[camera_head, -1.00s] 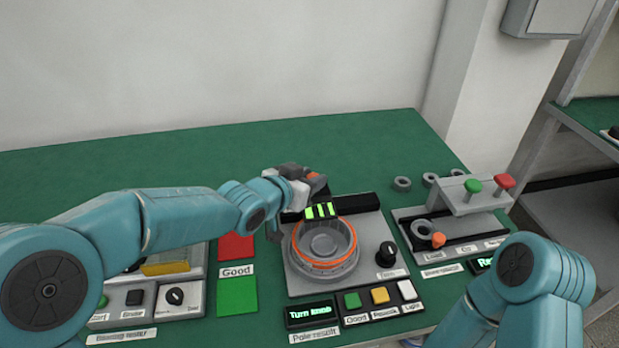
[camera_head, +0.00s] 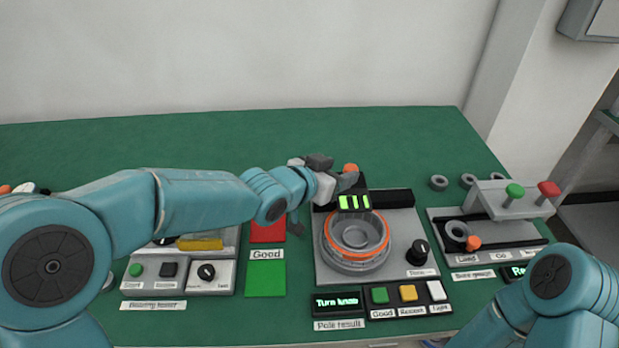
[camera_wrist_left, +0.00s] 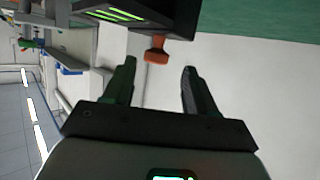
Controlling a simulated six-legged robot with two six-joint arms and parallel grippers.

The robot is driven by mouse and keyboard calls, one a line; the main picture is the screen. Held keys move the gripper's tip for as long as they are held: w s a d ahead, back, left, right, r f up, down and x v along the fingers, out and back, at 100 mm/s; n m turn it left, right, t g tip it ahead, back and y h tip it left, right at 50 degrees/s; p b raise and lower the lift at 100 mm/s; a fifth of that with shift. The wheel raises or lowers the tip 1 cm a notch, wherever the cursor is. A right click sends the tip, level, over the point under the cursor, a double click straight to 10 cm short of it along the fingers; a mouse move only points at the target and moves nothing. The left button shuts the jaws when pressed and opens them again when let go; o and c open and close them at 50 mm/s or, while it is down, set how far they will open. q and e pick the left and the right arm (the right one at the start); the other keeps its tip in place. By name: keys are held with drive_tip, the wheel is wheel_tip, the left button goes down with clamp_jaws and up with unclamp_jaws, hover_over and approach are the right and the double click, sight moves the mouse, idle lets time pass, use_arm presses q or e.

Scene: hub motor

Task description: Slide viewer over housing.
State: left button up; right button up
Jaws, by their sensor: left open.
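The viewer (camera_head: 355,203) is a dark block with green bars and an orange knob (camera_head: 350,168). It stands at the back edge of the housing, in front of a black rail. The housing (camera_head: 341,258) is a round grey cup with an orange ring inside, on a grey station plate. My left gripper (camera_head: 348,180) is open beside the knob. In the left wrist view the knob (camera_wrist_left: 156,50) lies just beyond the open fingertips (camera_wrist_left: 158,67), apart from them. The viewer (camera_wrist_left: 120,14) shows only partly there. My right gripper is out of view.
A black dial (camera_head: 419,251) and a button row (camera_head: 408,294) flank the housing. A display (camera_head: 337,303) reads "Turn knob". A gauge station (camera_head: 490,228) is at right, a tester (camera_head: 180,272) at left. The green table (camera_head: 250,135) is clear behind.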

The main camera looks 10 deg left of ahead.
use_arm(q)
drive_tip(key=p+v, duration=0.2)
drive_tip(key=v, duration=1.1)
drive_tip(key=shift+s+p, duration=0.15)
drive_tip(key=shift+p, duration=0.2)
drive_tip(key=shift+s+d+r, duration=0.1)
